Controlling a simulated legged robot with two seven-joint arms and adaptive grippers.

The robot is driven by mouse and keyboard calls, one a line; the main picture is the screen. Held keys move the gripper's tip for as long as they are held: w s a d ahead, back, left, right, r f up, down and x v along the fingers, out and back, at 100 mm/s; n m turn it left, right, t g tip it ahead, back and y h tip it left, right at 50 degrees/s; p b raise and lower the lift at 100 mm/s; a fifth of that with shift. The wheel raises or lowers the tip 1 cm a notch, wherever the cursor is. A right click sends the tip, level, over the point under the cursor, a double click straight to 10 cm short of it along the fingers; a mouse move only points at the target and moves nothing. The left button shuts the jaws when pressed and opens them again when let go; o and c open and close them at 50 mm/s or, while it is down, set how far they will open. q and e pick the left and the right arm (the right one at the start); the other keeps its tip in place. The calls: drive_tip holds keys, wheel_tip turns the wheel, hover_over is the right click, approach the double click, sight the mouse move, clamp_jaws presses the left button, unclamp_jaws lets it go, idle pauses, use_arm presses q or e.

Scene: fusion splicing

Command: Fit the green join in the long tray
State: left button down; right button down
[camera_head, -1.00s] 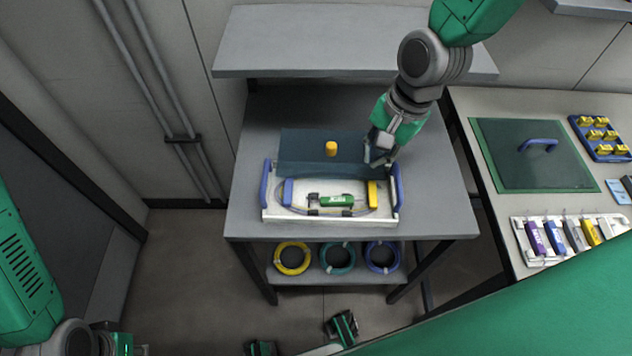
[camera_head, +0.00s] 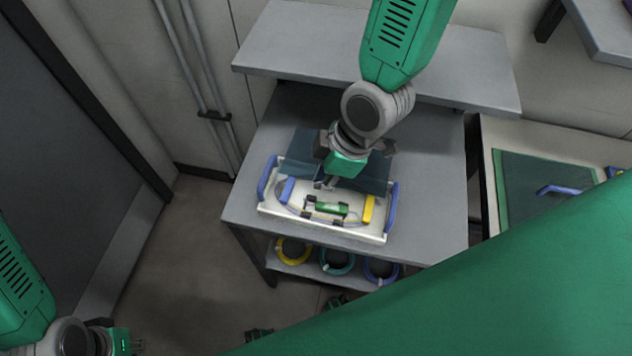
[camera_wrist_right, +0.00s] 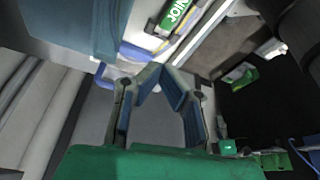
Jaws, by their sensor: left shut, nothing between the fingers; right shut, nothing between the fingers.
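The green join (camera_head: 327,208) lies in the white long tray (camera_head: 372,237), with black clips by its ends; I cannot tell whether it is fully seated. Its "JOIN" label also shows at the top of the right wrist view (camera_wrist_right: 176,14). A tinted blue lid (camera_head: 372,177) stands raised at the tray's back. My right gripper (camera_head: 327,185) is shut and empty, in front of the lid and just behind the join. In the wrist view its fingertips meet (camera_wrist_right: 157,70). My left gripper (camera_head: 138,346) is shut and empty at the bottom left, far from the tray.
Yellow, teal and blue coils sit on the lower shelf. Another bench (camera_head: 530,135) stands at right.

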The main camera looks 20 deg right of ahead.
sight(324, 202)
drive_tip(key=x, duration=0.5)
drive_tip(key=d+x, duration=0.1)
drive_tip(key=x, duration=0.2)
drive_tip(key=shift+f, duration=0.35)
drive_tip(key=shift+w+a, duration=0.1)
drive_tip(key=shift+a, duration=0.4)
drive_tip(key=shift+s+d, duration=0.2)
drive_tip(key=shift+d, duration=0.4)
drive_tip(key=shift+s+d, duration=0.2)
drive_tip(key=shift+d, duration=0.4)
drive_tip(key=shift+s+d, duration=0.25)
drive_tip(key=shift+d, duration=0.35)
